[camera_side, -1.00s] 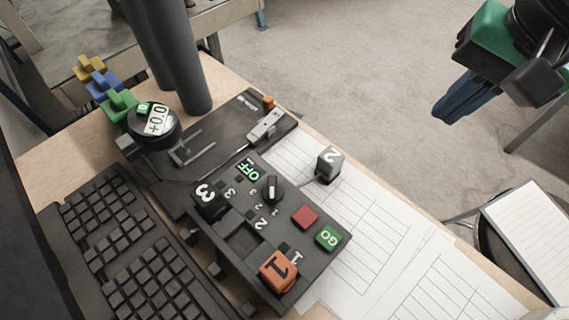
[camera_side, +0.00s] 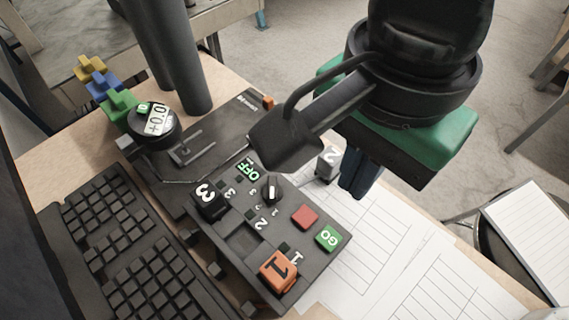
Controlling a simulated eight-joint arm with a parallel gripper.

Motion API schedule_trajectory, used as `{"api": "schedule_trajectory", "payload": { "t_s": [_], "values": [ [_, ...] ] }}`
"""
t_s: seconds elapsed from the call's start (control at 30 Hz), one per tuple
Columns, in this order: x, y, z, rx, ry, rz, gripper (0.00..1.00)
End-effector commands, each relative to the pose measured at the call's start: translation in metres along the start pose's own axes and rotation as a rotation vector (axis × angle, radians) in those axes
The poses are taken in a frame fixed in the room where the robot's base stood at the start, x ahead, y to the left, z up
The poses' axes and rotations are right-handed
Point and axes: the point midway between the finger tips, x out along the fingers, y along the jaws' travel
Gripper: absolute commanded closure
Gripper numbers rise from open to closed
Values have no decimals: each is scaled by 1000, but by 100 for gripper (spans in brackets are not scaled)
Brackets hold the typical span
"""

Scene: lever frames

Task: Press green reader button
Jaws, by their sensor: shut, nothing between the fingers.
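The green button (camera_side: 328,237) marked "GO" sits at the right corner of the dark reader panel (camera_side: 262,220). A red button (camera_side: 305,216) is beside it, up and to the left. My gripper (camera_side: 358,178) has blue fingers that are shut and empty. It hangs above the paper sheets, up and right of the green button in the picture, and does not touch it. My arm hides part of the grey cube "2" (camera_side: 326,164) and the slide on the upper device.
An orange cube "1" (camera_side: 278,271) and a black cube "3" (camera_side: 208,203) stand on the panel, with a dark knob (camera_side: 271,188). A keyboard (camera_side: 133,250) lies left. Paper sheets (camera_side: 385,250) cover the table right of the panel.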

Motion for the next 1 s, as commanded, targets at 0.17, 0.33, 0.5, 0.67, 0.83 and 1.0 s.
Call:
{"api": "schedule_trajectory", "payload": {
  "t_s": [0.17, 0.33, 0.5, 0.67, 0.83, 1.0],
  "values": [
    [29, 0, 0, 0, 0, 0, 100],
    [61, 0, 0, 0, 0, 0, 100],
    [92, 0, 0, 0, 0, 0, 100],
    [114, 0, 0, 0, 0, -1, 100],
    [126, 0, 0, 0, 0, -1, 100],
    [129, 0, 0, 0, 0, -1, 100]
  ]
}}
